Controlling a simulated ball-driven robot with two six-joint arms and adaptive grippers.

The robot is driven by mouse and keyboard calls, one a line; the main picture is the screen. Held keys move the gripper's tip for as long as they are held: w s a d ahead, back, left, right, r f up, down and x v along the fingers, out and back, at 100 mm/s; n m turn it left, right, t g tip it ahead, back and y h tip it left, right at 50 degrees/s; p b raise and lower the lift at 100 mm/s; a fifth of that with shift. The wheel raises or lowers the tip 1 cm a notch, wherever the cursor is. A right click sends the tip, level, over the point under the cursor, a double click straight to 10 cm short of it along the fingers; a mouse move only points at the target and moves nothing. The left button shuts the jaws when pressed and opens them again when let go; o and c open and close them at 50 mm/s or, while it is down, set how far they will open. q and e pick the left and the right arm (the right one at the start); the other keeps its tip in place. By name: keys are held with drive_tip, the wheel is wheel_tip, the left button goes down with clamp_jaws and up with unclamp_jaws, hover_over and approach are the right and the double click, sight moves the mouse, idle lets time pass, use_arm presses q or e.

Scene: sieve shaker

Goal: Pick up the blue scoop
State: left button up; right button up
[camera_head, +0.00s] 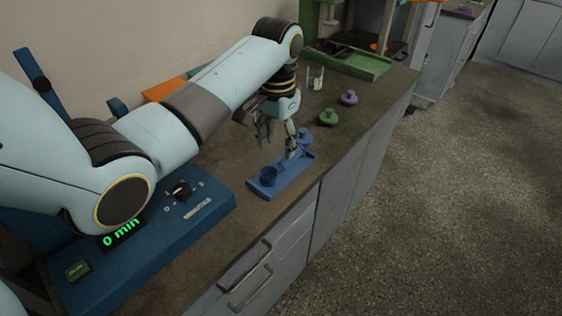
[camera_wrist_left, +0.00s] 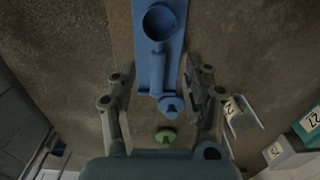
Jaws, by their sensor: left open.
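The blue scoop (camera_head: 268,176) lies on a long blue tray (camera_head: 293,182) near the counter's front edge. Its round cup shows plainly in the head view; its handle is partly hidden by my left gripper (camera_head: 279,149). In the left wrist view, the scoop's handle (camera_wrist_left: 157,74) runs down the picture from the cup, between the spread fingers of my left gripper (camera_wrist_left: 160,76). That gripper is open and empty, pointing down above the handle end. Whether a finger touches the scoop or tray cannot be told. My right gripper is not in view.
A blue knobbed piece (camera_head: 304,137) is close to the fingers. Green (camera_head: 327,117) and purple (camera_head: 348,97) knobbed pieces stand farther along. A blue machine (camera_head: 150,240) reading "0 min" is at the near left. A small clear container (camera_head: 315,78) and a green tray (camera_head: 350,63) are farther back.

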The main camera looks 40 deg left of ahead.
sight(282, 162)
use_arm(q)
drive_tip(key=shift+d+f, duration=0.15)
drive_tip(key=shift+f, duration=0.7)
drive_tip(key=f, duration=0.2)
drive_tip(key=w+f, duration=0.1)
drive_tip(key=f, duration=0.2)
drive_tip(key=shift+f+b, duration=0.1)
drive_tip(key=shift+b, duration=0.2)
drive_tip(key=shift+c, duration=2.6)
clamp_jaws()
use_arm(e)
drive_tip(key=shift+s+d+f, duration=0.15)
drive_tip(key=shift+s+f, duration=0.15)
